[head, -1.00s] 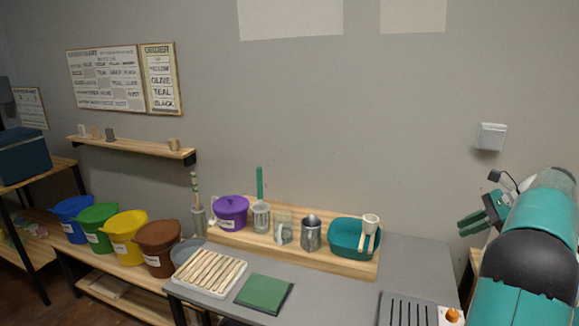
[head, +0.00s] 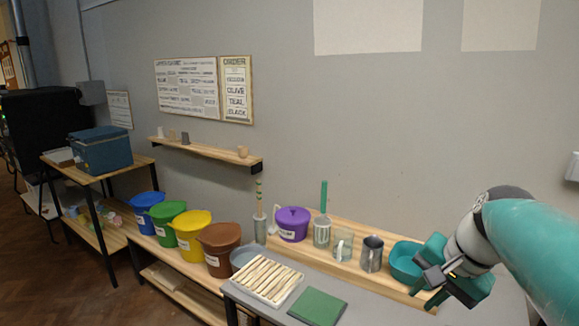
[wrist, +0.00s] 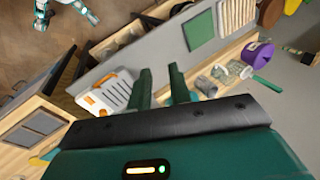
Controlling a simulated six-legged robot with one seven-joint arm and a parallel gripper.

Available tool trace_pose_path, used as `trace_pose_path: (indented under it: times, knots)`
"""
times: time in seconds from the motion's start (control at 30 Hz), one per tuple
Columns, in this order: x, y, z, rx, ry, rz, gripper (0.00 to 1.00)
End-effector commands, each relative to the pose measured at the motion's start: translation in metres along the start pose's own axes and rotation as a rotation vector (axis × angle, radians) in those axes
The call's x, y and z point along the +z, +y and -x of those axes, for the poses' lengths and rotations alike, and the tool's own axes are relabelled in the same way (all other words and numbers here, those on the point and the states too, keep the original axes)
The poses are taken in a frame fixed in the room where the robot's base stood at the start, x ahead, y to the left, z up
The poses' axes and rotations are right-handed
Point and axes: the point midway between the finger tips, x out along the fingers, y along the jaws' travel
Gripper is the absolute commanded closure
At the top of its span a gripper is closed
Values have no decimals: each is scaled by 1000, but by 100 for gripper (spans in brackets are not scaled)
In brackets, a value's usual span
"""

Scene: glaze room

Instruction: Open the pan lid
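The purple pan (head: 292,228) stands upright on the wooden board at the back of the grey bench. Its purple lid (head: 293,214) is on top, with a small knob. In the wrist view the purple pan (wrist: 262,52) shows at the upper right, tilted by the camera angle. My gripper (head: 428,280) is at the right of the head view, in front of the teal basin and well right of the pan. In the wrist view my gripper (wrist: 160,84) has its two fingers apart with nothing between them.
A green-handled jar (head: 322,232), a glass jug (head: 343,244) and a metal pitcher (head: 372,253) stand between pan and gripper. The teal basin (head: 404,262) is partly hidden by my gripper. A white slatted tray (head: 268,280) and green mat (head: 318,307) lie in front.

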Motion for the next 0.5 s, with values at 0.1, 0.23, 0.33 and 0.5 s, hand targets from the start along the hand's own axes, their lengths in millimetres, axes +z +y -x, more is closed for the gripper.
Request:
trace_pose_path:
  times: [0.1, 0.23, 0.33, 0.5]
  knots:
    - [48, 2, -8, 31, 60, 231, 80]
    - [91, 11, -21, 67, 130, 482, 80]
    - [116, 20, -31, 93, 181, 657, 80]
    - [138, 31, -42, 119, 236, 834, 84]
